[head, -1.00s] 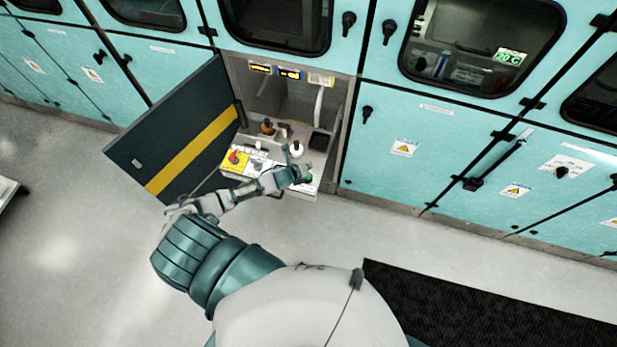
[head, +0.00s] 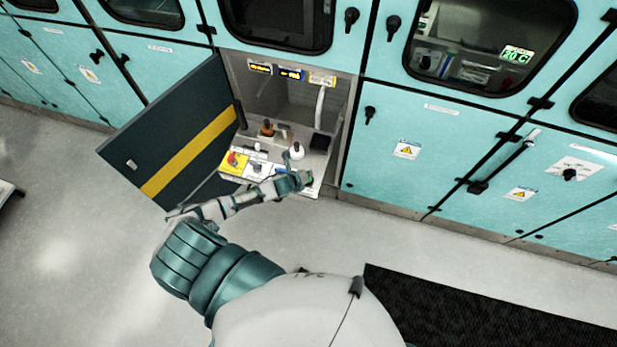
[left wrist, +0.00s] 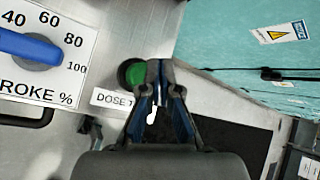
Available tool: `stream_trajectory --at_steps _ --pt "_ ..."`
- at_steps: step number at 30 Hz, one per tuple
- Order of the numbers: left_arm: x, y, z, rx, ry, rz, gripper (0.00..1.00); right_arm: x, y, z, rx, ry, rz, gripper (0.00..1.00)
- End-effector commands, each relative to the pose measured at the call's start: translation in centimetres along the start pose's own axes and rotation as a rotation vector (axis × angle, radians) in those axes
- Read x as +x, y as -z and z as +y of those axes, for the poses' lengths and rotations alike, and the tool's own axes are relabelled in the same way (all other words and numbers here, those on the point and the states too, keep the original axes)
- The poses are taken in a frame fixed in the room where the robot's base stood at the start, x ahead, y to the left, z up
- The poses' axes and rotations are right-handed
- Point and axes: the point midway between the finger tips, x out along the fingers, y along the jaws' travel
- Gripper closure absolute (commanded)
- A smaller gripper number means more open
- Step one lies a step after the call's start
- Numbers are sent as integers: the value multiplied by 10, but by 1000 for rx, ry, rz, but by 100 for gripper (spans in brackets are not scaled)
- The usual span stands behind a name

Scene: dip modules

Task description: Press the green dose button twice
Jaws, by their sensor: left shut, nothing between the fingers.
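The green dose button (left wrist: 134,74) shows in the left wrist view as a round green cap in a dark ring, above a white label starting "DOSE" (left wrist: 112,99). My left gripper (left wrist: 160,66) is shut and empty. Its fingertips appear at the button's right edge and overlap it slightly; I cannot tell whether they touch it. In the head view my left gripper (head: 303,181) is over the right front of the control panel and hides the button. My right gripper is not in view.
A blue knob (left wrist: 28,46) on a stroke scale lies left of the button. The panel also carries a red knob (head: 233,158), a brown bottle (head: 267,127) and a white bottle (head: 296,151). The open cabinet door (head: 180,130) stands left of my forearm.

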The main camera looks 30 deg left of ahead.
Motion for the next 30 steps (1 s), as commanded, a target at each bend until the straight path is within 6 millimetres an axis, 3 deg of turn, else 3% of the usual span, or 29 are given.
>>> stream_trajectory --at_steps 30 --pt "4 5 4 1 -1 0 100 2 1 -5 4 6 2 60"
